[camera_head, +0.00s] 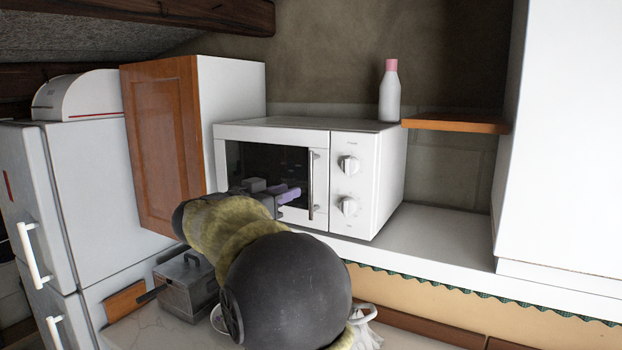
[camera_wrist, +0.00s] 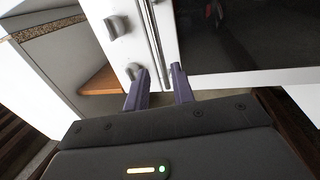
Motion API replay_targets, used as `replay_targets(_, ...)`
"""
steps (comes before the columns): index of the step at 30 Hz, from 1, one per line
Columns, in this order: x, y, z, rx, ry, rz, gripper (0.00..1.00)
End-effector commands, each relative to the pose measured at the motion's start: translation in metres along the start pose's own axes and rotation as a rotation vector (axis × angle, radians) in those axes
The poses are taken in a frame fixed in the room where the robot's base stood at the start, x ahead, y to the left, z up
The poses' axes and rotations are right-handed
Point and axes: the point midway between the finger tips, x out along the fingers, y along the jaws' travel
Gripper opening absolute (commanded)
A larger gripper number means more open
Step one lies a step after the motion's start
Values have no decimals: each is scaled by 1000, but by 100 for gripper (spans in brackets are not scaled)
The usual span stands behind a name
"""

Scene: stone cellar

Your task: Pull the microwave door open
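The white microwave (camera_head: 368,185) stands on a shelf, and its door (camera_head: 268,213) with a dark window looks shut. A thin vertical metal handle (camera_head: 311,187) runs along the door's right edge. My gripper (camera_head: 291,194), with purple fingers, is in front of the door by the handle. In the wrist view, the two fingers of my gripper (camera_wrist: 160,72) are apart, and the handle (camera_wrist: 154,38) shows between their tips. I cannot tell whether either finger touches it. My arm hides the door's lower left part in the head view.
Two knobs (camera_head: 348,165) are right of the handle. A white bottle with a pink cap (camera_head: 390,95) stands behind the microwave's right side. A wooden cabinet door (camera_head: 165,145) is close on the left, beside a white fridge (camera_head: 30,180). The shelf right of the microwave is clear.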

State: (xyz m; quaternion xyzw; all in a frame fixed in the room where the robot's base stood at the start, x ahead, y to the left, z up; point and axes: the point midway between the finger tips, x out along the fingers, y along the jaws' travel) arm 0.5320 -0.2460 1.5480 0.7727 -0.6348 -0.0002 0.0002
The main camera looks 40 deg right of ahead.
Motion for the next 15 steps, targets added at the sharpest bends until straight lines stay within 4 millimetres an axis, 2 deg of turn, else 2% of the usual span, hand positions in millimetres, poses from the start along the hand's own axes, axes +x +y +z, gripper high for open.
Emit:
replay_targets(9,58,1,-3,-1,0,4,25)
replay_targets(15,85,0,-2,-1,-1,2,25)
